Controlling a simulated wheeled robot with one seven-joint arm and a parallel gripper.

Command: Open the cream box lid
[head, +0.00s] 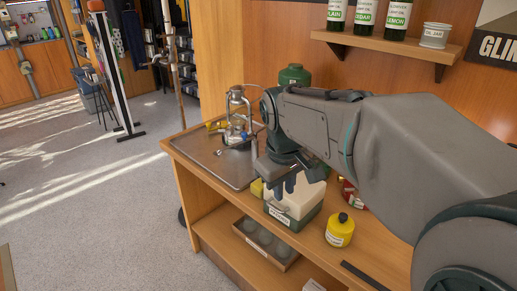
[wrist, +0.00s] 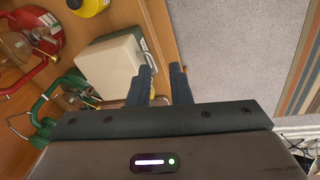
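The cream box (head: 305,197) stands on the wooden counter, with a cream upper part, a dark green lower part and a white label on its front. The lid looks shut, though my arm hides part of its top. The box also shows in the wrist view (wrist: 112,66), left of my fingers, with a thin wire piece along its edge. My gripper (head: 281,192) hangs fingers-down at the box's front left edge. In the wrist view its fingers (wrist: 164,78) are apart with nothing between them. I cannot tell whether a finger touches the box.
A metal tray (head: 215,160) with a lantern (head: 237,118) lies left of the box. A yellow bottle (head: 340,231) stands to the right, and a red item (head: 349,194) behind. A lower shelf holds a tray of jars (head: 265,243). The carpeted floor (head: 130,220) in front is clear.

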